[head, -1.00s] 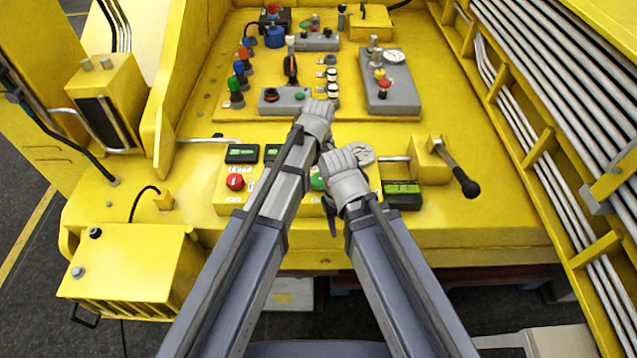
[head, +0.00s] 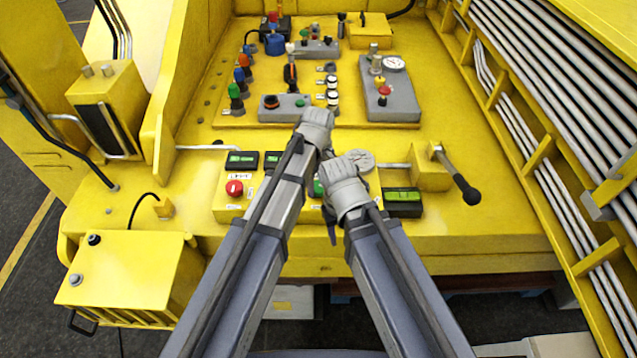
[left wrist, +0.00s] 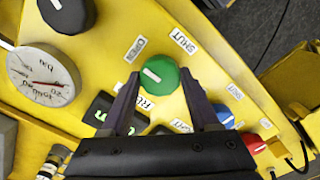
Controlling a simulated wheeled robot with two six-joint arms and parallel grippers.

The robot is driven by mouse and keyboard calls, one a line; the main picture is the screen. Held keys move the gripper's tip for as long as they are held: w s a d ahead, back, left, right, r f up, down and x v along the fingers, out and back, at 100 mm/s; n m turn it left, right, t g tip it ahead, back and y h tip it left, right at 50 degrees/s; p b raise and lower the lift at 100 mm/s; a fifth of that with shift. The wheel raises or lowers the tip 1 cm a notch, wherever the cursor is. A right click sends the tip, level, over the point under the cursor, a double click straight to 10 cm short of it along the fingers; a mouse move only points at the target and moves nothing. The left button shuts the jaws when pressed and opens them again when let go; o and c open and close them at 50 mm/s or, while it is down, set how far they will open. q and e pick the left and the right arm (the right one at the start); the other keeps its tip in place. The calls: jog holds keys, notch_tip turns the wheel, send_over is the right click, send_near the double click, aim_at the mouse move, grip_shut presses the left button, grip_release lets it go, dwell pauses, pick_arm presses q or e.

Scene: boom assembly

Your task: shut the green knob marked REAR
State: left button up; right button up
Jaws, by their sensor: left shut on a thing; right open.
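In the left wrist view, the green knob (left wrist: 160,74) has a white pointer line and stands between an OPEN label (left wrist: 136,49) and a SHUT label (left wrist: 184,41). The pointer does not line up clearly with SHUT. My left gripper (left wrist: 158,92) has its two fingers on either side of this knob, shut on it. The label under it is partly covered. In the head view a bit of the green knob (head: 318,187) shows between my arms, and my left gripper (head: 316,128) hides its own fingertips. My right gripper (head: 343,188) is open, close by on the right, its fingers mostly hidden.
A round gauge (left wrist: 44,76) and a dark knob (left wrist: 66,12) are near the green knob. A black-handled lever (head: 458,178) stands at the right. Further back are grey control boxes (head: 389,88).

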pick_arm(q)
jog(key=shift+c, duration=0.8)
jog(key=shift+m, duration=0.3)
jog(key=m, duration=0.8)
jog(key=shift+m, duration=0.3)
jog(key=m, duration=0.8)
jog(key=shift+m, duration=0.5)
